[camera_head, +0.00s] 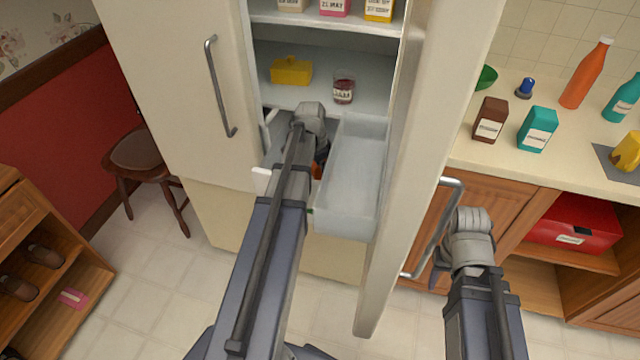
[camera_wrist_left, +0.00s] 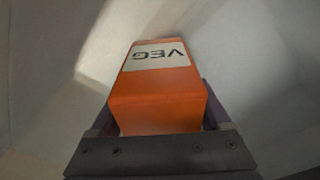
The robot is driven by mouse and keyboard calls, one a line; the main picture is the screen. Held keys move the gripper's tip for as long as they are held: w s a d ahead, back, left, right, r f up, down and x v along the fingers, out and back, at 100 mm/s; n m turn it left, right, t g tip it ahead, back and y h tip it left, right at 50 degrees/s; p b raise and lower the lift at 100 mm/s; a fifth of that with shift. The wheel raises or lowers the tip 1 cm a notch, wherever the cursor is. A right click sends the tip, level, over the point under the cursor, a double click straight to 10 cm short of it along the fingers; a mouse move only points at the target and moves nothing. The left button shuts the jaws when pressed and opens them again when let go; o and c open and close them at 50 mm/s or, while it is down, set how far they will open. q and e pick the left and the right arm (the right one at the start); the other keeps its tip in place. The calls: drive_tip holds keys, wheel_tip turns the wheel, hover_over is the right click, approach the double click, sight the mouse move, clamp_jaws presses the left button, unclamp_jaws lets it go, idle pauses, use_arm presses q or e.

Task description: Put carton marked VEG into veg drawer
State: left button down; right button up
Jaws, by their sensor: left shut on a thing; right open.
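The orange carton marked VEG (camera_wrist_left: 158,85) is held in my left gripper (camera_wrist_left: 158,122), with its label readable upside down in the left wrist view. In the head view only a sliver of the carton (camera_head: 317,171) shows beside my left arm. My left gripper (camera_head: 321,152) is shut on it, at the left side of a pale, pulled-out fridge drawer (camera_head: 352,222). My arm hides part of that area, and I cannot tell how deep the carton sits. No drawer marking is readable. My right gripper (camera_head: 441,268) is open and empty, near the fridge door handle (camera_head: 434,235).
The open fridge door (camera_head: 405,170) stands between my arms. A yellow butter dish (camera_head: 291,71) and a jam jar (camera_head: 343,87) are on the shelf above the drawer. Cartons and bottles stand on the counter (camera_head: 560,165) at right. A stool (camera_head: 138,155) is at left.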

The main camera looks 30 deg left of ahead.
use_arm(q)
drive_tip(key=shift+f+b, duration=1.6)
drive_tip(key=shift+f, duration=0.15)
drive_tip(key=shift+f, duration=0.1)
drive_tip(key=shift+f+b, duration=0.15)
drive_tip(key=shift+b, duration=0.15)
unclamp_jaws()
drive_tip(key=shift+r, duration=0.2)
drive_tip(key=r+p, duration=0.8)
drive_tip(key=s+r+p, duration=0.1)
drive_tip(key=r+p, duration=0.3)
drive_tip(key=shift+s+a, duration=0.1)
drive_tip(key=shift+a, duration=0.3)
